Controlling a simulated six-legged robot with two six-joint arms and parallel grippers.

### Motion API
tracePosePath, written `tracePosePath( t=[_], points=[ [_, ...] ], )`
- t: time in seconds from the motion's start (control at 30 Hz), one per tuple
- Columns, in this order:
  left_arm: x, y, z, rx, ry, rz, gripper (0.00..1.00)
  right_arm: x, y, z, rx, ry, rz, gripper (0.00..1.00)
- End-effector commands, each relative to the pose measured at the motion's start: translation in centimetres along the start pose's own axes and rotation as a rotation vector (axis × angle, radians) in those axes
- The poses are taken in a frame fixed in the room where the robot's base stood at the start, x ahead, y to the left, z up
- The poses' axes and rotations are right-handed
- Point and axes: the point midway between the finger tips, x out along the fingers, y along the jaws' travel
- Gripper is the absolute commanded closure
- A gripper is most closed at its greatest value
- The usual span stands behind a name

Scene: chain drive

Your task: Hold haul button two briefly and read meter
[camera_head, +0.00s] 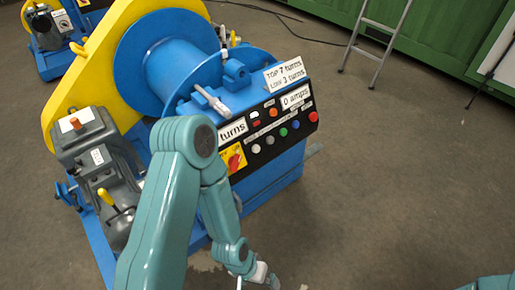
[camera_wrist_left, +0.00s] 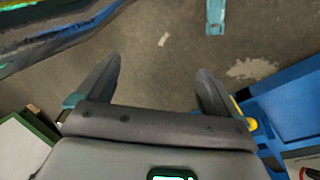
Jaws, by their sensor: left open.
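The control panel (camera_head: 270,134) is on the near right side of the blue and yellow winch in the head view. Its lower row has white, grey, green, blue and red buttons; which is haul button two is too small to read. The meter (camera_head: 295,97) reads "0 amps". My left gripper (camera_wrist_left: 157,75) is open and empty over the floor in the left wrist view, below and apart from the panel. My right gripper is out of view.
A red and yellow rotary switch (camera_head: 234,160) is close beside my left arm. A sign (camera_head: 285,74) reads top 7 turns, low 3 turns. A grey motor (camera_head: 92,150) with a yellow lever is at left. A ladder (camera_head: 375,40) stands behind. Floor (camera_head: 400,180) right of the winch is clear.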

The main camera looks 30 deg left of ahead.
Motion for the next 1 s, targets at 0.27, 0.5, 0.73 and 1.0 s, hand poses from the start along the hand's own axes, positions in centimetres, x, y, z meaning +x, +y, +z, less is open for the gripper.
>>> tracePosePath(
  t=[0.27, 0.5, 0.73, 1.0],
  points=[
    [0.00, 0.00, 0.00, 0.000, 0.000, 0.000, 0.48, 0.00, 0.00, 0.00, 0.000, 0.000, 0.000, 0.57],
    [0.00, 0.00, 0.00, 0.000, 0.000, 0.000, 1.00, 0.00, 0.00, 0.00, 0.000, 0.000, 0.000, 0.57],
    [0.00, 0.00, 0.00, 0.000, 0.000, 0.000, 1.00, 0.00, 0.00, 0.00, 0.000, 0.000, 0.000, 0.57],
    [0.00, 0.00, 0.00, 0.000, 0.000, 0.000, 1.00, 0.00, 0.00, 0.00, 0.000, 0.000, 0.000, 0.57]
  ],
)
